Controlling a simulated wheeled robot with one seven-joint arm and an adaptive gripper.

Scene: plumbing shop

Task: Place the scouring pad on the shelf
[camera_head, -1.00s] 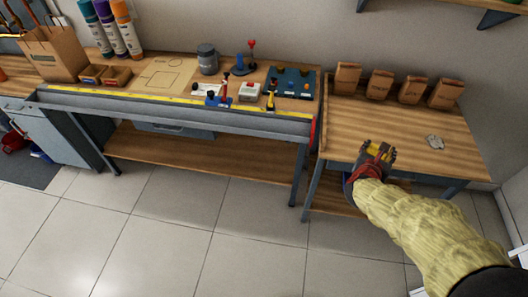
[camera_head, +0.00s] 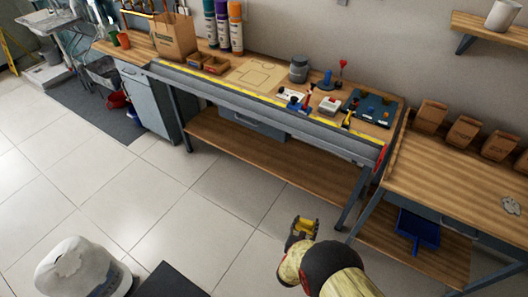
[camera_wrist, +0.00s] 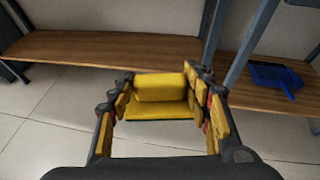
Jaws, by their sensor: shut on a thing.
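The scouring pad (camera_wrist: 160,88) is yellow with a thin dark green underside, seen in the wrist view. My gripper (camera_wrist: 158,110) is shut on it, with the pad between its yellow-padded fingers. In the head view my gripper (camera_head: 303,228) hangs over the tiled floor in front of the workbench, with the pad hard to tell from the fingers. A wooden wall shelf (camera_head: 485,24) is at the top right, far above my gripper, with a white cylinder (camera_head: 503,15) on it. A lower wooden shelf (camera_head: 230,142) runs under the workbench.
A side table (camera_head: 450,178) with several brown bags stands at right. A blue dustpan (camera_head: 418,229) lies beneath it. A grey-white bin (camera_head: 80,268) is at bottom left. Floor between is clear.

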